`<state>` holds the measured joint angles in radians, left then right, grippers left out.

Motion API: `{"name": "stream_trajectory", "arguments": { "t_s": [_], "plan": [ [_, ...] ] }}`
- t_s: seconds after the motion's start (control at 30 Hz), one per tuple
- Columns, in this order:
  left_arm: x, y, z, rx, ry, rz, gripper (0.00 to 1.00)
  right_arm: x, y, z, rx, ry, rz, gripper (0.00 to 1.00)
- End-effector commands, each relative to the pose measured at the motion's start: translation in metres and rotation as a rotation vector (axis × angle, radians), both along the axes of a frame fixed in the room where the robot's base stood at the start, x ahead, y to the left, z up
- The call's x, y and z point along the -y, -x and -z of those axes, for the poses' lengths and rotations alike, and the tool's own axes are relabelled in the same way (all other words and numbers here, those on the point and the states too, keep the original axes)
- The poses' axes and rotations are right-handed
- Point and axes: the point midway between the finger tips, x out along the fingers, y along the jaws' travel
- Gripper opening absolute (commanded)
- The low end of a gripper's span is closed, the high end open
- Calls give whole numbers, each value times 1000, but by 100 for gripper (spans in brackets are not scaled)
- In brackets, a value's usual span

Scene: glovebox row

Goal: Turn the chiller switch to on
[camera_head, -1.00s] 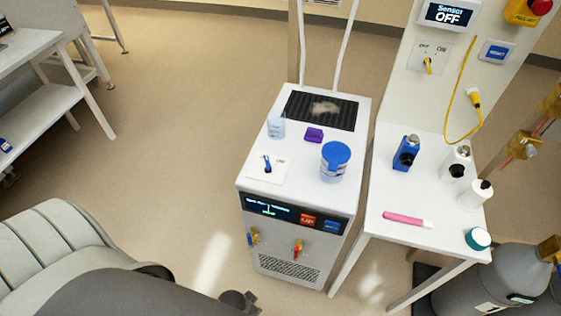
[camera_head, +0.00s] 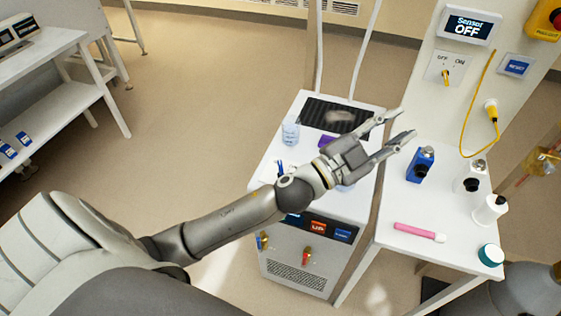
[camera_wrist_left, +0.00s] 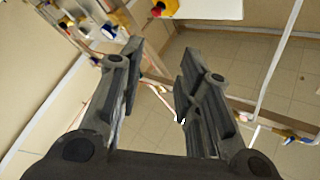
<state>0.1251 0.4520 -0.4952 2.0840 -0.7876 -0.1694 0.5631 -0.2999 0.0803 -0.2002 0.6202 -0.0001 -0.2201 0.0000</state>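My left gripper (camera_head: 407,122) is open and empty, above the right part of the chiller top and pointing right toward the side table. In the left wrist view its two fingers (camera_wrist_left: 157,65) are spread with nothing between them. My right gripper is not in view.
On the chiller stand a clear beaker (camera_head: 290,132) and a purple block (camera_head: 327,140). A wall panel reads "Sensor OFF" (camera_head: 468,25).

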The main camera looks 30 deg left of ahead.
Motion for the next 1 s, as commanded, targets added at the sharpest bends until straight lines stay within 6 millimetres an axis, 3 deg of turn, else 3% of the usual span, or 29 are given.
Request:
{"name": "stream_trajectory", "arguments": {
  "t_s": [0.03,0.1,0.23,0.37,0.47,0.57,0.7,0.9,1.0],
  "plan": [
    [18,3,-13,79,-64,90,32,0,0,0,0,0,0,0],
    [43,13,-19,164,-159,220,32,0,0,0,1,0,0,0],
    [76,31,-6,255,-372,457,32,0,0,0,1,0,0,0],
    [83,41,32,257,-628,668,32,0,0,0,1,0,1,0],
    [67,41,70,195,-845,800,32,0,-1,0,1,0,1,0],
    [30,34,106,75,-1069,894,32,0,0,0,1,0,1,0],
    [-52,19,142,-185,-1374,951,32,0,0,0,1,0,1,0],
    [-179,7,147,-612,-1664,894,32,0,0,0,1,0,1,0],
    [-220,8,139,-764,-1730,849,32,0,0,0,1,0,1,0]
  ]
}}
